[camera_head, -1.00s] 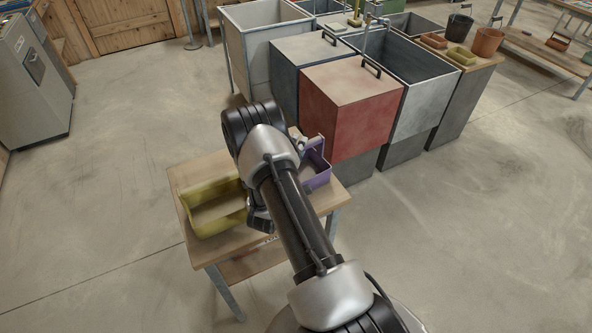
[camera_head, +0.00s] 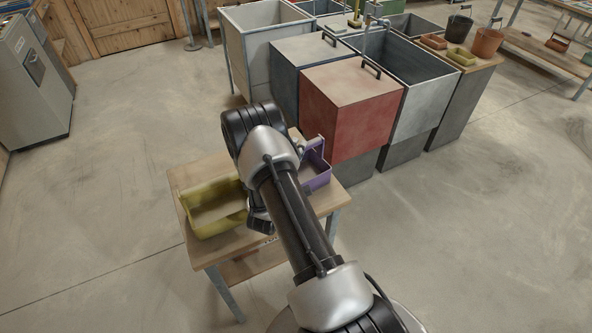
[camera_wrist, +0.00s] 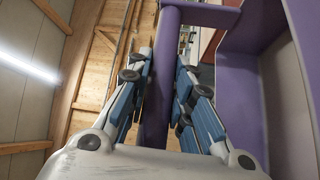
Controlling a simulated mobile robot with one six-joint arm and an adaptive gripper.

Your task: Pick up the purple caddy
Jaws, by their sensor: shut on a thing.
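The purple caddy (camera_head: 318,172) is on the right part of the small wooden table, partly hidden behind my arm in the head view. In the wrist view its purple handle bar (camera_wrist: 160,80) runs between the two fingers of my gripper (camera_wrist: 160,92), and its purple wall (camera_wrist: 238,95) fills the right side. My gripper is shut on the handle. In the head view my gripper is mostly hidden by my arm. I cannot tell whether the caddy touches the table.
A yellow-green caddy (camera_head: 215,208) stands on the left of the wooden table (camera_head: 205,250). Behind the table are a red bin (camera_head: 350,105), a blue-grey bin (camera_head: 300,65) and open metal bins (camera_head: 430,75).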

